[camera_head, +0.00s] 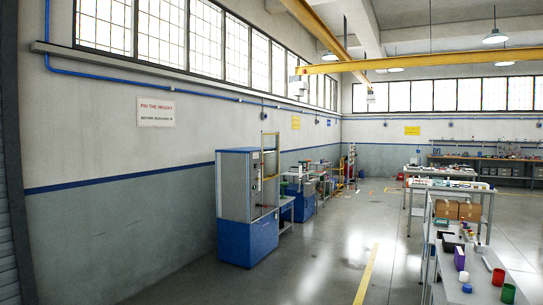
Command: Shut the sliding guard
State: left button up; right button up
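A tall grey cabinet machine (236,185) on a blue base (247,243) stands against the left wall, in the middle of the head view. A yellow upright frame (263,165) shows at its right side. It may be the sliding guard, but I see that side at a steep angle and cannot tell whether a guard there is open or shut. Neither of my grippers shows in the head view.
A bench (432,262) with cups and small parts runs along the right; cardboard boxes (459,210) stand on it. More machines (305,183) line the left wall beyond the cabinet. The floor (325,255) between is clear, with a yellow line (366,275).

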aim_at(273, 156)
jog(key=i+l, duration=0.1)
jog(key=i, duration=2.25)
jog(key=i+l, duration=0.1)
jog(key=i, duration=2.3)
jog(key=i+l, duration=0.1)
jog(key=i, duration=2.25)
jog(key=i+l, duration=0.1)
jog(key=i, duration=2.25)
